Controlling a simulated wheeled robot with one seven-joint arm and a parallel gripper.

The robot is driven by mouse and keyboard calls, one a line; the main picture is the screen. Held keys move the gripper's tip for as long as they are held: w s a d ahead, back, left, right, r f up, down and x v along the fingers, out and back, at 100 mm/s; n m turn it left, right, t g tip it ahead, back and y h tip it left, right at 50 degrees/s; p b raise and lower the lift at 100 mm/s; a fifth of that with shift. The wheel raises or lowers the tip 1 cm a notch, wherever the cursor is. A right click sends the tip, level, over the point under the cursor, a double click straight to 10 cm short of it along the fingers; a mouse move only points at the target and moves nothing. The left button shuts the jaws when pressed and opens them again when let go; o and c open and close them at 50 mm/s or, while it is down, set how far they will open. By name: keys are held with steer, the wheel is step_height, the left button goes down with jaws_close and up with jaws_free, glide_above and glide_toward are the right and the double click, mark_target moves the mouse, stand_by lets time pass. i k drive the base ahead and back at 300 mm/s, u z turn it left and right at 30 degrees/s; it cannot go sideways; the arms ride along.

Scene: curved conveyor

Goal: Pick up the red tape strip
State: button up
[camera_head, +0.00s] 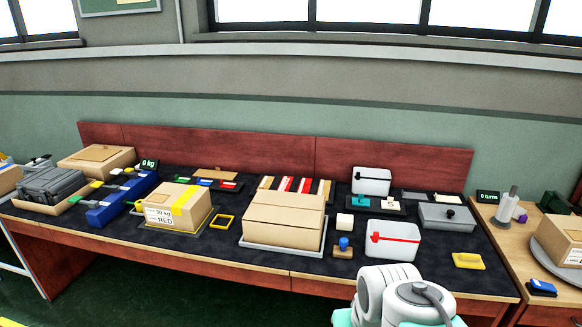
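Two red strips stand out on the bench behind the large carton: a left one (286,184) and a right one (304,185), with tan and white strips beside them. A small flat red piece (228,185) lies on a dark tray further left. I cannot tell which of these is the red tape strip. My grey-white arm shows at the bottom right, in front of the bench. My gripper's fingers are not in the picture.
A large carton (283,222) stands in front of the strips. A carton with yellow tape (178,208) is to its left. White boxes, one with a red band (393,252), stand right. A red-brown back panel (220,145) runs behind. Clear dark mat shows at the front.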

mark_target(304, 184)
steer(key=z, duration=0.25)
steer(key=i, duration=1.8)
steer(key=u, duration=0.5)
